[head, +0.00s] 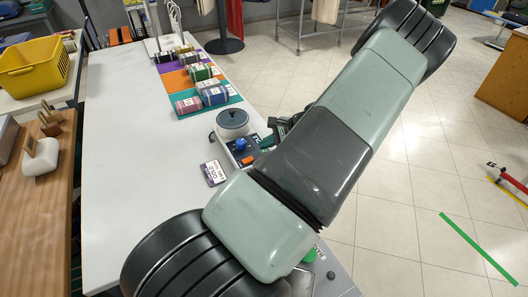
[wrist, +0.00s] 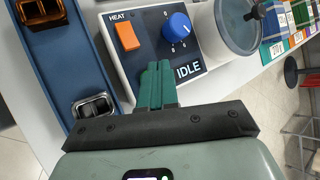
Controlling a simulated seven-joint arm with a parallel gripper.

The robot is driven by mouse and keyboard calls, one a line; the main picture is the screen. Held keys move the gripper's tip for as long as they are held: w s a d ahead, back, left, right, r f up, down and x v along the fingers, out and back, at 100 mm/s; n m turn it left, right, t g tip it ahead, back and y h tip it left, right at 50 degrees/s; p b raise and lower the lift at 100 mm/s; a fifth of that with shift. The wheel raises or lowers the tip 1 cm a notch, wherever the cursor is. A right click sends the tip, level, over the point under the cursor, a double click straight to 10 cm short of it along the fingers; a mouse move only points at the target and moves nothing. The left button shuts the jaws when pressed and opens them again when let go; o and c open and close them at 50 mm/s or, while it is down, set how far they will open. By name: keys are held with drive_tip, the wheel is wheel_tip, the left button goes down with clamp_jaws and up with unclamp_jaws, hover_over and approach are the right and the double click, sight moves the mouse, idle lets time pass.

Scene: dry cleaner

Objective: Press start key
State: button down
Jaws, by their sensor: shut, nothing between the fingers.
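A control panel (wrist: 140,58) fills the upper middle of the wrist view. It has an orange rocker key (wrist: 127,37) under the word HEAT, a blue dial knob (wrist: 177,26) and a dark display reading IDLE (wrist: 188,69). No key marked start is readable there. My gripper (wrist: 157,66) has its green fingers together and empty, over the panel's lower part, below the knob and left of IDLE. Contact cannot be judged. In the head view the panel (head: 236,157) is partly hidden by my arm. A green round part (head: 310,256) shows at the bottom, beside a label I cannot read surely.
A round pot with a dark lid (head: 232,119) stands behind the panel. Several labelled rolls (head: 215,96) lie on coloured mats on the white table (head: 130,150). A card marked COLD (head: 214,172) lies near the panel. The table's left part is clear.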

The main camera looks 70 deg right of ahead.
drive_tip(key=shift+f, duration=0.2)
idle(0.6)
drive_tip(key=shift+f, duration=0.25)
drive_tip(key=shift+f, duration=0.35)
idle(0.6)
drive_tip(key=shift+r, duration=0.8)
drive_tip(key=shift+r, duration=2.5)
drive_tip(key=shift+w, duration=0.1)
